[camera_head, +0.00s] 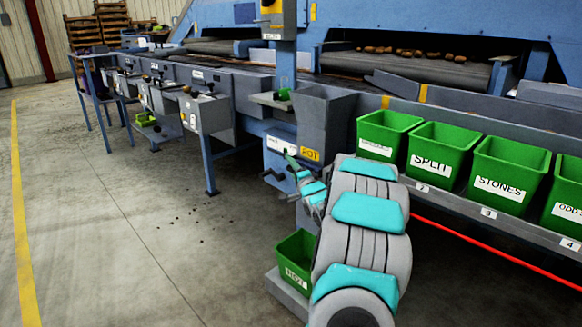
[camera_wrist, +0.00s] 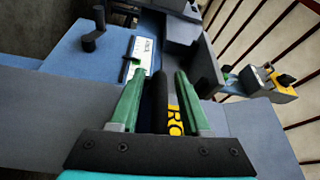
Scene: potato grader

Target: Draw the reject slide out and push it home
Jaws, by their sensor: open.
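A blue unit (camera_head: 283,152) with a white label and a yellow ROT label (camera_head: 311,155) stands under the grader's ledge in the head view. Dark knobs or handles (camera_head: 272,176) stick out from its front. I cannot tell for sure which part is the reject slide.
A green ROT bin (camera_head: 296,262) stands low, just below my arm. Several green bins, including SPLIT (camera_head: 437,152) and STONES (camera_head: 508,172), line the shelf at right. Potatoes lie on the belt behind (camera_head: 400,68). The floor at left (camera_head: 110,220) is mostly clear.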

